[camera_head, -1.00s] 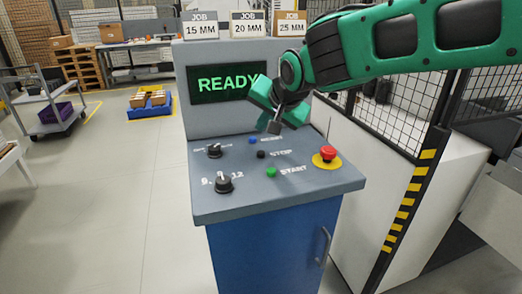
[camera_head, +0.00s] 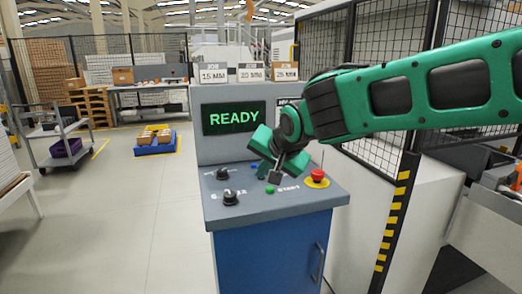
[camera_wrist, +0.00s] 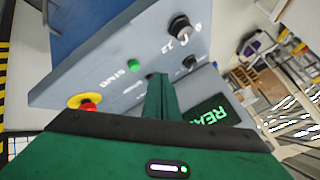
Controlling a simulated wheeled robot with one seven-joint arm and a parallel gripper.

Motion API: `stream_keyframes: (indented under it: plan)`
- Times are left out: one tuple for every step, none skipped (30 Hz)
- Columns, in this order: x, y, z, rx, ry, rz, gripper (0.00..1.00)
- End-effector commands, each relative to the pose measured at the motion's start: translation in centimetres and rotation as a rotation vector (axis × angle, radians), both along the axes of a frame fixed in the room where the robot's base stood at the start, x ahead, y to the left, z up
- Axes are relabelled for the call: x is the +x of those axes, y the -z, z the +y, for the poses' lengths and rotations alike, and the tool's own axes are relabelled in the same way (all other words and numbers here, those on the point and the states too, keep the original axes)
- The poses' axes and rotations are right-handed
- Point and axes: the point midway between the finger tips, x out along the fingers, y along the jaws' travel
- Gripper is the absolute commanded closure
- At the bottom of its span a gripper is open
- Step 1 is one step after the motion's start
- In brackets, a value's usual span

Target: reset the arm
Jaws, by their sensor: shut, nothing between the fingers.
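My green arm reaches in from the right in the head view. My gripper (camera_head: 270,178) hangs over the sloped control panel (camera_head: 240,212), near the green START button (camera_head: 270,189). Its fingers are shut and empty. The wrist view shows the shut fingers (camera_wrist: 158,80) in front of the panel, with the green button (camera_wrist: 133,65) beyond them, apart in the picture. The gripper covers the STOP button and part of the panel's back in the head view. The screen (camera_head: 234,118) reads READY in green.
A red emergency button (camera_head: 317,176) on a yellow base sits at the panel's right. Two black knobs, one of them near the front (camera_head: 230,198), are at left. A mesh fence (camera_head: 385,75) with a striped post (camera_head: 398,210) is at right. Floor is open at left.

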Motion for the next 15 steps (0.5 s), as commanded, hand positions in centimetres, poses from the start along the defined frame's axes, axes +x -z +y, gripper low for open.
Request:
stream_keyframes:
  plan:
    - [0.0, 0.0, -0.2, -0.002, 0.003, 0.001, 1.00]
    - [0.1, 0.2, -1.3, -0.014, 0.012, 0.006, 1.00]
    - [0.1, 0.5, -2.5, -0.029, 0.021, 0.012, 1.00]
    - [0.2, 0.6, -3.3, -0.038, 0.029, 0.017, 1.00]
    - [0.2, 0.8, -4.2, -0.047, 0.035, 0.022, 1.00]
    - [0.2, 1.0, -5.4, -0.061, 0.045, 0.028, 1.00]
    - [0.1, 1.2, -6.4, -0.071, 0.052, 0.034, 1.00]
    - [0.0, 1.3, -7.2, -0.081, 0.058, 0.040, 1.00]
    - [-0.2, 1.5, -8.2, -0.094, 0.065, 0.047, 1.00]
    - [-0.4, 1.6, -9.0, -0.103, 0.070, 0.052, 1.00]
    - [-0.5, 1.8, -9.9, -0.116, 0.077, 0.060, 1.00]
    - [-0.8, 2.1, -11.1, -0.130, 0.085, 0.070, 1.00]
    - [-1.0, 2.3, -11.9, -0.139, 0.090, 0.078, 1.00]
    - [-1.2, 2.5, -12.8, -0.152, 0.096, 0.086, 1.00]
    - [-1.6, 2.8, -14.2, -0.167, 0.105, 0.100, 1.00]
